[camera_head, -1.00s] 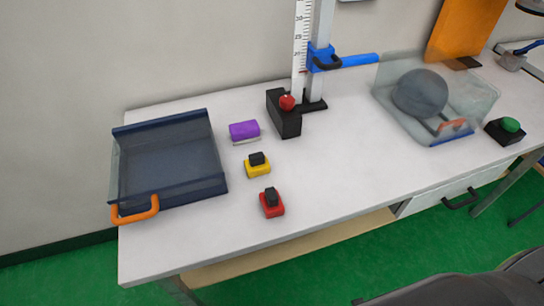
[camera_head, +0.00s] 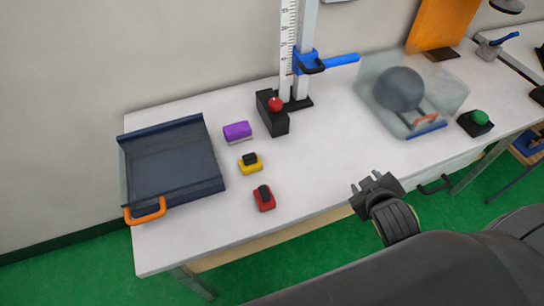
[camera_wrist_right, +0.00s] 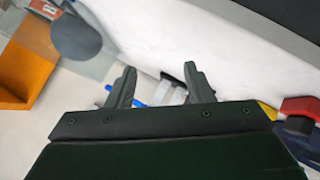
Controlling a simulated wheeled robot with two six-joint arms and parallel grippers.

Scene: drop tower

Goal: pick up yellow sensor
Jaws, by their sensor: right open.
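The yellow sensor (camera_head: 251,166) is a small yellow block with a black top. It sits on the white table between the purple block (camera_head: 237,131) and the red sensor (camera_head: 264,200). My right gripper (camera_head: 375,183) is by the table's front edge, to the right of the sensors and apart from them. In the right wrist view its two fingers (camera_wrist_right: 160,85) are spread with nothing held between them. My left gripper is not in the head view.
A dark blue tray (camera_head: 221,190) with an orange handle stands at the left. Behind are a black box with a red button (camera_head: 276,104) and a ruler tower (camera_head: 288,50). A clear bin (camera_head: 452,78) with a grey ball and a green button (camera_head: 480,118) are right. The middle table is clear.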

